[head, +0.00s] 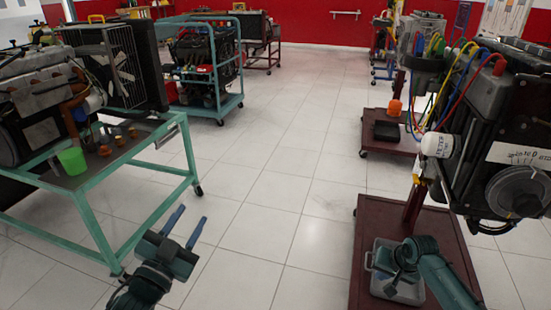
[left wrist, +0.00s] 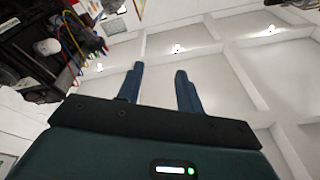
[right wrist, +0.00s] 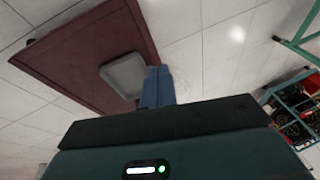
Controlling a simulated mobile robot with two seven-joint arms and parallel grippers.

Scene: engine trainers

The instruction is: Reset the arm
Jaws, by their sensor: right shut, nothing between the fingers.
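My left gripper (head: 192,214) is open and empty, held over the floor beside the green engine stand. Its two blue fingers stand apart in the left wrist view (left wrist: 158,68). My right gripper (right wrist: 158,70) is shut with nothing between its blue fingers. In the head view it is above the grey tray (head: 371,262) on the dark red cart (head: 342,240), partly hidden by its own wrist. The tray also shows in the right wrist view (right wrist: 118,75); whether the fingers touch it cannot be told.
A green-framed stand (head: 150,150) with an engine, a green cup (head: 72,160) and small orange-brown parts is at left. Another engine (head: 500,130) with coloured hoses and a white canister (head: 437,146) overhangs the right side. The tiled floor (head: 270,180) between is clear.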

